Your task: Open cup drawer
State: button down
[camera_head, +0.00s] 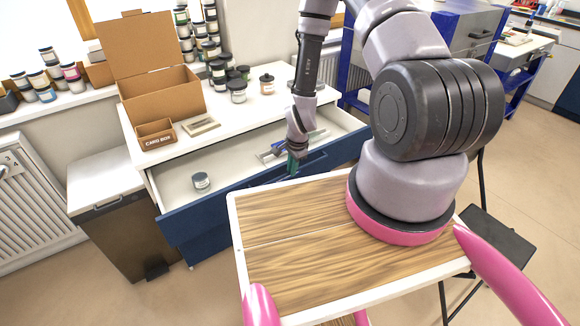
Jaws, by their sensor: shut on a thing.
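The drawer with a dark blue front (200,218) stands pulled out from the white-topped cabinet, its white inside showing. My gripper (292,168) points down at the drawer's front edge, right of its middle, and is shut on the drawer front or its handle. The exact grip is hidden behind the wrist and the wooden top of my base. A small lidded jar (201,181) stands in the left part of the drawer. Some flat grey and blue items (270,153) lie further right inside it, partly behind my gripper.
An open cardboard box (165,100), a small card box (156,134) and several jars (238,91) stand on the cabinet top (225,122). A bin (103,185) stands close to the drawer's left side. A blue-framed kiln (455,40) is behind on the right.

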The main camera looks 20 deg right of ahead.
dwell(0.3)
jog(key=c, duration=1.2)
grip_release()
jog(key=shift+o, duration=0.2)
notch_tip(320, 180, up, 11)
jog(key=s, duration=0.2)
jog(key=shift+d+f, duration=0.2)
jog(key=shift+d, duration=0.15)
notch_tip(320, 180, up, 27)
jog(key=w+d+n+t, duration=0.1)
jog(key=w+n+t, duration=0.15)
jog(key=n, duration=0.25)
jog(key=s+d+r+n+t+y, duration=0.1)
jog(key=s+r+n, duration=0.4)
jog(key=s+r, duration=1.2)
notch_tip(320, 180, up, 4)
jog(key=shift+d+f+t, duration=0.1)
jog(key=shift+d+t, duration=0.1)
jog(key=shift+t, duration=0.65)
